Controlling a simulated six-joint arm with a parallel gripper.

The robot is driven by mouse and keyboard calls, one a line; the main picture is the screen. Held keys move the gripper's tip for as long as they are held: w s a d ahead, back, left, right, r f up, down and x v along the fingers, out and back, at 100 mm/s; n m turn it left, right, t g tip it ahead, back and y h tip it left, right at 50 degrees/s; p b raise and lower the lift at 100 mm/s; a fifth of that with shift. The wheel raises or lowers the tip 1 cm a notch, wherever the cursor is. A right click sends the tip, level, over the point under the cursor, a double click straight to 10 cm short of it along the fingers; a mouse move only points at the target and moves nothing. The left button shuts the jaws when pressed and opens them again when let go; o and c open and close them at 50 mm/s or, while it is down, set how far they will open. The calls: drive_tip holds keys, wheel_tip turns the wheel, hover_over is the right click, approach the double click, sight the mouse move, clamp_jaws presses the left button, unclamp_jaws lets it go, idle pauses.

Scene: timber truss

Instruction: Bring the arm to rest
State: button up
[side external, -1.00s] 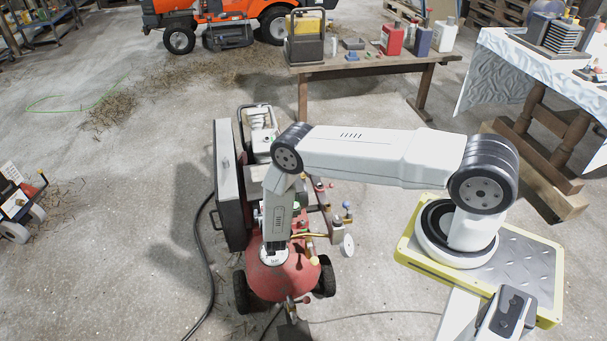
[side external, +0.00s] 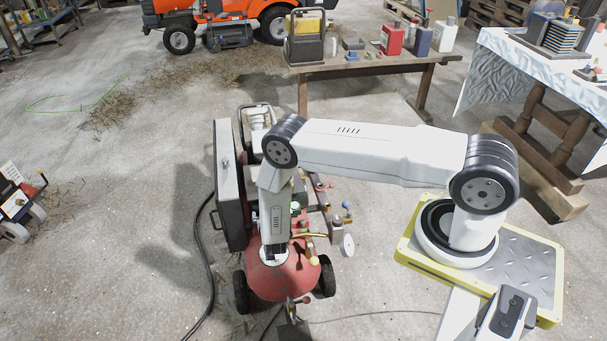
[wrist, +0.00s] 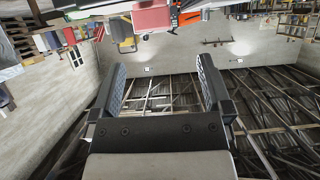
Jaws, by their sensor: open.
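My gripper (wrist: 160,78) shows in the wrist view with its two dark ribbed fingers wide apart. Nothing is between them. That view is upside down, with roof beams along the bottom and the workshop floor items along the top. In the side view my white arm (side external: 375,150) reaches left from its base, and its end link hangs down in front of the red air compressor (side external: 285,275). My fingers cannot be made out there. Whether the arm touches the compressor cannot be told.
A wooden bench (side external: 375,66) with cans and bottles stands behind. A cloth-covered table (side external: 510,75) is at the right. An orange tractor (side external: 235,15) is at the back. The concrete floor left of the compressor is mostly clear, with a black hose (side external: 208,265).

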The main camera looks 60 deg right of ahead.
drive_tip(key=w+a+r+n+g+y, duration=0.15)
drive_tip(key=a+r+y, duration=0.25)
drive_tip(key=r, duration=0.6)
drive_tip(key=w+a+r+n+y, duration=0.1)
drive_tip(key=a+r+n+y, duration=0.25)
drive_tip(key=r, duration=0.65)
drive_tip(key=s+r+n+g, duration=0.1)
drive_tip(key=s+r, duration=0.3)
drive_tip(key=s, duration=0.3)
drive_tip(key=s+r+n+g+y, duration=0.1)
drive_tip(key=s+r+g, duration=0.1)
drive_tip(key=s+r, duration=0.3)
drive_tip(key=s+r+n+g+y, duration=0.1)
drive_tip(key=s+r, duration=0.3)
drive_tip(key=s, duration=0.6)
drive_tip(key=shift+s+r+n+g, duration=0.15)
drive_tip(key=shift+s+n+g, duration=0.05)
drive_tip(key=shift+n+g, duration=0.4)
